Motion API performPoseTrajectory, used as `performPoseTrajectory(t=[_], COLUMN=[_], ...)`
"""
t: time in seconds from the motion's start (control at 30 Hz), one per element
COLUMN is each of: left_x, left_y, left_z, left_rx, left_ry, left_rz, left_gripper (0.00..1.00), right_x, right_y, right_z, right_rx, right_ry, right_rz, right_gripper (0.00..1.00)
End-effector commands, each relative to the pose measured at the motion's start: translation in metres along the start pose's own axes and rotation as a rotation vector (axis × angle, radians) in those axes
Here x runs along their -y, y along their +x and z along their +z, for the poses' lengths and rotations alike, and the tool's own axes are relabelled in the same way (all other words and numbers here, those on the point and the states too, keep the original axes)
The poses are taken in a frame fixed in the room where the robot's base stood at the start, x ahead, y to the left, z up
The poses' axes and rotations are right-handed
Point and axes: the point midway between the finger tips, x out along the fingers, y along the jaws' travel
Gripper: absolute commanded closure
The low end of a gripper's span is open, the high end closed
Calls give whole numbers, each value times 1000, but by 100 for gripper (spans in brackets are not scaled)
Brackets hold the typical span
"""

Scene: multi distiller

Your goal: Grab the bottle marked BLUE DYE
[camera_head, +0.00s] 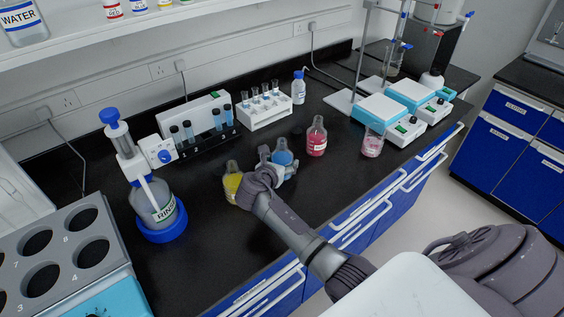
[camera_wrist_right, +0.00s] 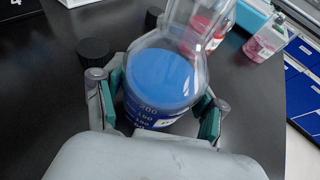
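On the shelf at the top of the head view stand small bottles with coloured bands. One has a blue band (camera_head: 139,6); its print is too small to read. My right gripper (camera_head: 276,163) is low over the bench at a conical flask of blue liquid (camera_head: 283,158). In the right wrist view the blue flask (camera_wrist_right: 160,82) stands between the spread fingers of the right gripper (camera_wrist_right: 158,108). Dark gaps show beside its lower part, and I see no clear grip on it. My left gripper is not in view.
A yellow flask (camera_head: 232,181) stands close left of the right gripper. A red flask (camera_head: 316,138) and a pink beaker (camera_head: 372,145) stand to the right. The front middle of the bench is mostly clear.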

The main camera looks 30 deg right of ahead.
Motion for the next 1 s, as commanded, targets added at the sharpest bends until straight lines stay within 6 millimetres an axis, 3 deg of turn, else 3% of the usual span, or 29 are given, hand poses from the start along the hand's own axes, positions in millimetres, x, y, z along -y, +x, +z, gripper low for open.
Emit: performPoseTrajectory(t=[0.03,0.2,0.27,0.57,0.87,1.0], left_x=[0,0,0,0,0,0], left_y=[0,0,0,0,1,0], left_z=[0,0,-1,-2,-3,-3], left_rx=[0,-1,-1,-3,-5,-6], left_ry=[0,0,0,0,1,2], left_rz=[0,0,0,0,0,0], left_gripper=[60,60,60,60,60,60], right_x=[0,0,-1,-1,-1,29], right_y=[0,0,0,-1,-15,-20], right_z=[0,0,2,4,39,56], right_rx=[0,0,3,4,8,7], right_ry=[0,0,1,2,7,2], right_rz=[0,0,1,2,3,0], right_gripper=[52,80,87,87,87,87])
